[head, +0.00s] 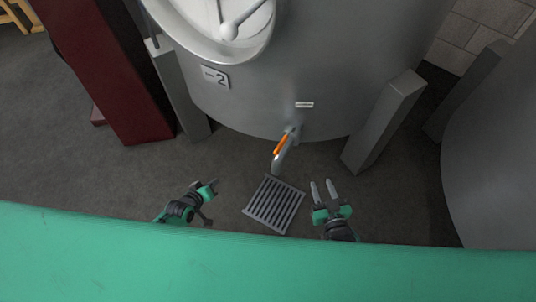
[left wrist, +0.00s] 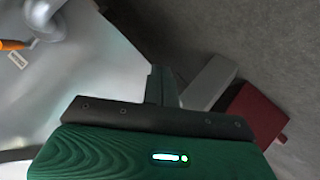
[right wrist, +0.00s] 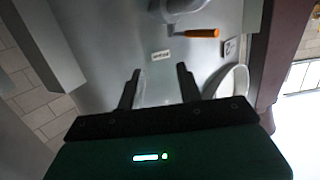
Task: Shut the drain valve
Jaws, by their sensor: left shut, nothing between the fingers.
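The drain valve has an orange lever (head: 281,145) on a grey spout (head: 280,163) low on the front of the steel tank (head: 300,60). In the head view the lever lies roughly along the spout. The lever also shows in the right wrist view (right wrist: 202,33) and at the edge of the left wrist view (left wrist: 14,44). My right gripper (head: 322,183) is open and empty, below and right of the spout. My left gripper (head: 213,183) is shut and empty, below and left of the spout. Neither touches the lever.
A floor grate (head: 274,205) lies below the spout. Grey tank legs (head: 383,122) stand on both sides. A dark red post (head: 110,70) is at the left and another tank (head: 495,150) at the right. A "2" plate (head: 215,77) is on the tank.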

